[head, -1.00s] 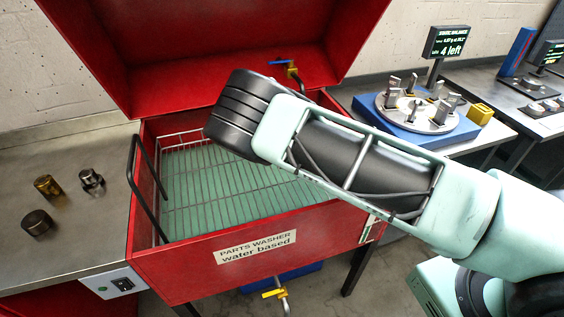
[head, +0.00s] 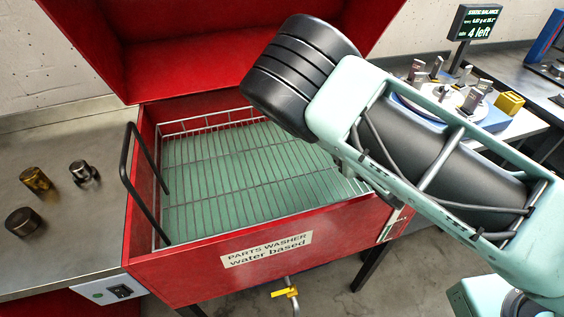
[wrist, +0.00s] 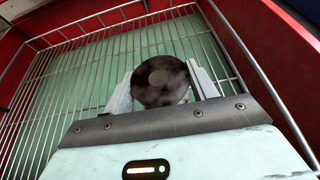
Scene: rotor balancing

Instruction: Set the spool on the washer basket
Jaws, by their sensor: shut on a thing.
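The wrist view shows the basket wires (wrist: 75,75) beyond the spool. I cannot tell how much gap lies between spool and wires. In the head view my arm hides the spool.
The red washer (head: 200,275) has its lid open, with a black handle (head: 128,165) at the left. On the left bench stand a brass cylinder (head: 36,179), a metal part (head: 83,171) and a dark cylinder (head: 23,221). The basket's visible area is empty.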

